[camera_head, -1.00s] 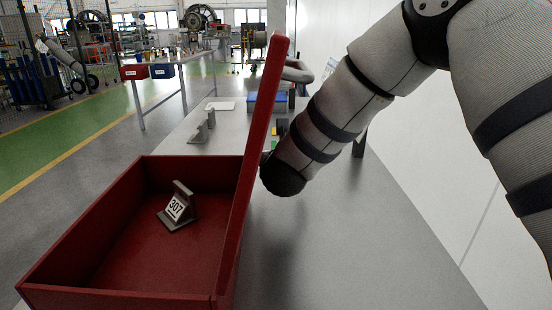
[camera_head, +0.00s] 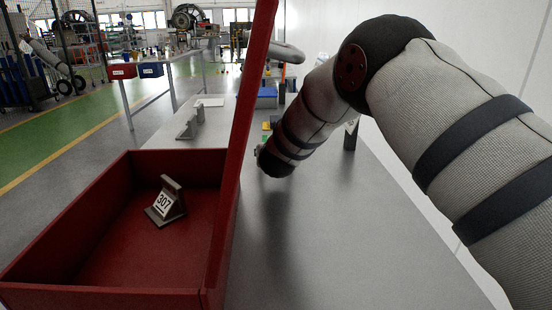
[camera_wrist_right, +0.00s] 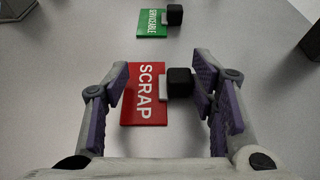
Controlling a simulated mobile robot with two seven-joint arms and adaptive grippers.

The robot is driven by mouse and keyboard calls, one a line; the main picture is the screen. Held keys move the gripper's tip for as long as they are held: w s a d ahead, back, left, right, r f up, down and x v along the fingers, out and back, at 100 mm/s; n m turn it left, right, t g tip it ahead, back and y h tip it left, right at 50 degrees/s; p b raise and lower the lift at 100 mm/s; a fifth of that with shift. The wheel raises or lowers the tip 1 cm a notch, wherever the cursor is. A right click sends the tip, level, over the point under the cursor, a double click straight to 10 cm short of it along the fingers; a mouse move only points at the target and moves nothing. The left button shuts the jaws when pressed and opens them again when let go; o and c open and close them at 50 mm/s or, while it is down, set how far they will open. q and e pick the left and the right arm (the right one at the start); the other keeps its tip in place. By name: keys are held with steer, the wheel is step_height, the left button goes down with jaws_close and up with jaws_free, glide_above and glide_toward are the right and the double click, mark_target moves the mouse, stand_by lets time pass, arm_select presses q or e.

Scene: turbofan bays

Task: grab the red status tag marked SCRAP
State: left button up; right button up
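In the right wrist view, the red tag marked SCRAP (camera_wrist_right: 142,98) lies on the grey table, with a black block (camera_wrist_right: 180,82) at its right end. My right gripper (camera_wrist_right: 160,86) is open, with one finger on each side of the tag. The right finger is close beside the black block; I cannot tell if they touch. A green tag marked SERVICEABLE (camera_wrist_right: 152,23) with its own black block lies beyond it. In the head view, my right arm reaches over the table and hides its gripper and the red tag. My left gripper is not in view.
A red open box (camera_head: 75,220) with a high right wall stands at the left of the table (camera_head: 320,235). A grey bracket marked 307 (camera_head: 165,202) lies inside it. Grey blocks (camera_head: 190,122) and a blue bin (camera_head: 267,98) stand farther back. The near right table is clear.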

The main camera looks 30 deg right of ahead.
jaws_close()
